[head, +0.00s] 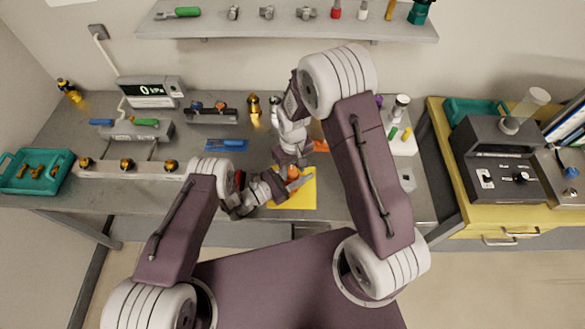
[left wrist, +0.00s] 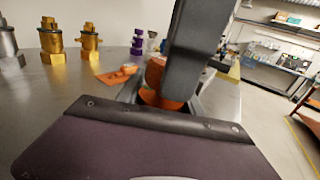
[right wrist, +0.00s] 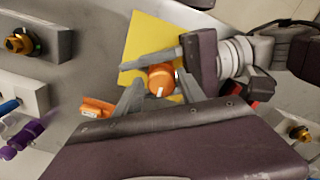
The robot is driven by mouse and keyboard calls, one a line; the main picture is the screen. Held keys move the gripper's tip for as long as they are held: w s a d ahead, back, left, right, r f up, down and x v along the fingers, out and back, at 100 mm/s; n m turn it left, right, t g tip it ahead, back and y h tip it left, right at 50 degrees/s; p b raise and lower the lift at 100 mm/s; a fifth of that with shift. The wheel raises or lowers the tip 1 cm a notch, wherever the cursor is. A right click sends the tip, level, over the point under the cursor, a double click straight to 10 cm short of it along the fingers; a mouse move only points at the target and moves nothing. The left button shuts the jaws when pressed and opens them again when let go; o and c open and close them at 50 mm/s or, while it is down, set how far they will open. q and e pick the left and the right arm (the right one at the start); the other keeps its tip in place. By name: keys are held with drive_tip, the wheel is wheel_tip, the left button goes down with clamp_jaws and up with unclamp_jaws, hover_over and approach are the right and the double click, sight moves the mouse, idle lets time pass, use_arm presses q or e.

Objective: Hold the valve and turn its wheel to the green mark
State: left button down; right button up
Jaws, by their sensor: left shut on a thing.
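The valve has an orange wheel (right wrist: 160,77) with a white mark on its face. The wheel also shows in the head view (head: 293,172), above a yellow mat (head: 300,199). My left gripper (head: 287,183) is shut on the valve from the side, low over the mat; an orange part of the valve (left wrist: 157,78) shows in the left wrist view. My right gripper (right wrist: 160,90) points down from above, open, with one finger on each side of the wheel. Whether its fingers touch the wheel cannot be told.
An orange block (right wrist: 97,107) lies near the mat. A blue tool tray (head: 227,145) and a pressure readout (head: 150,91) stand to the left. A teal bin (head: 36,171) is at the far left. A white holder (head: 402,146) stands to the right.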

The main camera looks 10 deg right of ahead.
sight(293, 171)
use_arm(q)
drive_tip(key=c, duration=0.7)
unclamp_jaws()
use_arm(e)
wheel_tip(293, 171, up, 12)
use_arm(q)
drive_tip(key=v, duration=1.2)
